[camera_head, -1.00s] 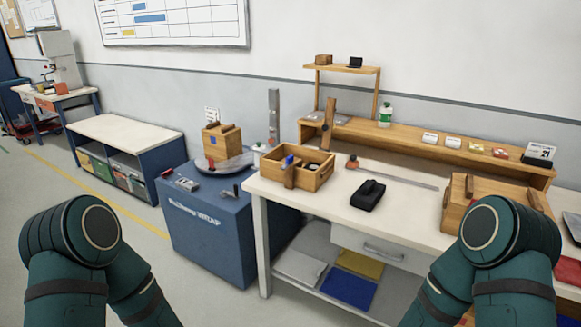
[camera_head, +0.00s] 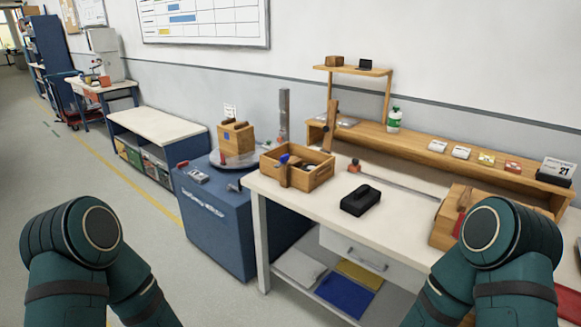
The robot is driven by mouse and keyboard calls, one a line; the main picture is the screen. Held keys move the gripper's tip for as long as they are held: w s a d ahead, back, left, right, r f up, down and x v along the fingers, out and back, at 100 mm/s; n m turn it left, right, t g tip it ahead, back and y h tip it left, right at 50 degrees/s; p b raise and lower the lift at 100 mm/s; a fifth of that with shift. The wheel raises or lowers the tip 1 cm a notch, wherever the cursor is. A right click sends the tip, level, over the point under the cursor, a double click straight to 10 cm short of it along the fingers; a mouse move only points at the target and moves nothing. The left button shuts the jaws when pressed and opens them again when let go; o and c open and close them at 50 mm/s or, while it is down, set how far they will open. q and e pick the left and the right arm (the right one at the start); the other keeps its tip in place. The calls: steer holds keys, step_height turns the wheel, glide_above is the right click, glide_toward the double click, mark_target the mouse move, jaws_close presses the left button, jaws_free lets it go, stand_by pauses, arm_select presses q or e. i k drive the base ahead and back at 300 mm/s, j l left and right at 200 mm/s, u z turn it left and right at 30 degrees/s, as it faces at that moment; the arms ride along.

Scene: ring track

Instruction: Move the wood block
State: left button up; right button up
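A smaller wood block (camera_head: 334,61) sits on the raised shelf at the back, beside a small dark object. I cannot tell which of these the task means. Only the upper parts of my two arms show, at the lower left and lower right. Neither gripper is in view.
The white-topped workbench (camera_head: 320,210) holds an open wooden box (camera_head: 310,178), a black object (camera_head: 361,200) and a larger wooden box (camera_head: 448,222) partly behind my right arm. The blue cabinet (camera_head: 215,225) stands beside it. A low white-topped bench (camera_head: 158,125) stands farther left. Floor at left is clear.

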mark_target(295, 162)
steer(key=l+u, duration=0.1)
steer(key=l, duration=0.2)
steer(key=k+l+u, duration=0.1)
steer(key=l, duration=0.25)
steer(key=i+j+u, duration=0.15)
steer(key=i, duration=0.4)
steer(key=i+j+u, duration=0.1)
steer(key=i+j, duration=0.2)
steer(key=i, duration=0.25)
steer(key=i+j+u, duration=0.15)
steer(key=i, duration=0.45)
